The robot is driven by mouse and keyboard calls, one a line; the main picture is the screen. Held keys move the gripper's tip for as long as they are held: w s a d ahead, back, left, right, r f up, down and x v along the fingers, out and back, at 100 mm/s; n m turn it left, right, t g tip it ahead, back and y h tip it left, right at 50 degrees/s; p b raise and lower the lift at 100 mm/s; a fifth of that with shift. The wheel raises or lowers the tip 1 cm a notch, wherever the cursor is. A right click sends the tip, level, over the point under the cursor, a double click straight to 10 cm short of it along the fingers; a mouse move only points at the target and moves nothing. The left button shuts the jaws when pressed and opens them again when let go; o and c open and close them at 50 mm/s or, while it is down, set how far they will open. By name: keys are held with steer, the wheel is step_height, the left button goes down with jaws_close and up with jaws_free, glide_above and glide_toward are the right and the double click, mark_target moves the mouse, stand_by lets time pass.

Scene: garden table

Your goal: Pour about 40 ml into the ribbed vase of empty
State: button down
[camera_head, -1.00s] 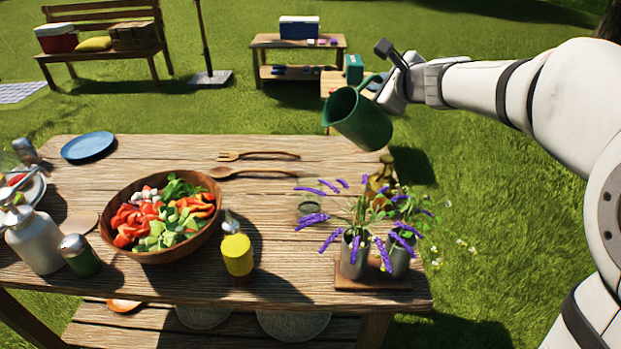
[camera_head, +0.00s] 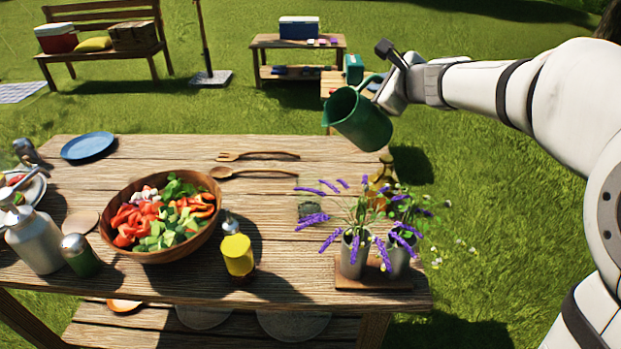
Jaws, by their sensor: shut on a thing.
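My gripper (camera_head: 380,84) is shut on a dark green jug (camera_head: 366,126) by its handle side. The jug hangs in the air at the table's far right corner, tilted with its spout to the left. No liquid stream shows, and I cannot see the level inside it. Two grey vases stand side by side below and nearer to me: the left vase (camera_head: 353,254) and the right vase (camera_head: 397,262). Both hold purple and green flower stems, and ribs cannot be made out on either. The vases stand on a small wooden board (camera_head: 372,284).
An amber bottle (camera_head: 379,187) and a small grey-green jar (camera_head: 308,211) stand behind the vases. A salad bowl (camera_head: 112,238), a yellow bottle (camera_head: 238,255) and wooden utensils (camera_head: 262,174) lie to the left. The table's far middle is fairly clear.

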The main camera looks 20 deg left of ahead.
steer(key=w+d+f+m+g+y+p, duration=0.3)
steer(key=w+d+f+m+p, duration=0.1)
steer(key=f+m, duration=0.1)
steer(key=shift+m+p, duration=0.3)
steer(key=shift+m, duration=0.2)
stand_by(2.8)
